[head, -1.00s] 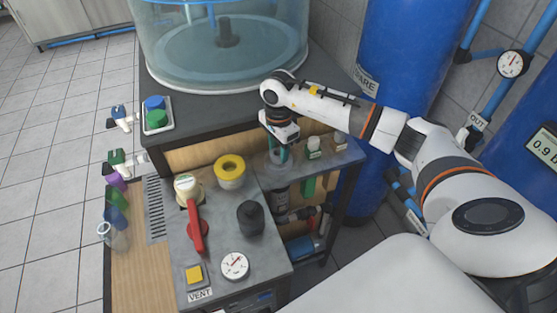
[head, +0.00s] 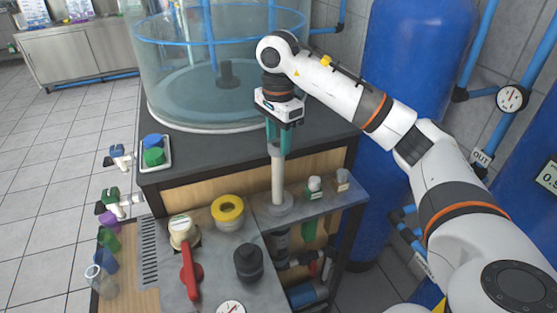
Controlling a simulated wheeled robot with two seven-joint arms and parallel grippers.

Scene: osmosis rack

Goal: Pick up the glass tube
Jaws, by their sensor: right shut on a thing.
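A pale, translucent tube (head: 278,178) stands upright below my right gripper (head: 281,142). The green fingers of my right gripper are shut on the tube's upper end. The tube's lower end shows against a round grey holder (head: 273,211) on the grey side shelf. I cannot tell whether that end is still inside the holder or just above it. My left gripper is not in view.
Two small white-capped vials (head: 314,184) stand right of the tube. A yellow ring (head: 228,210), a black knob (head: 248,262) and a red-handled valve (head: 189,268) sit on the panel at front left. A large clear tank (head: 215,70) stands behind.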

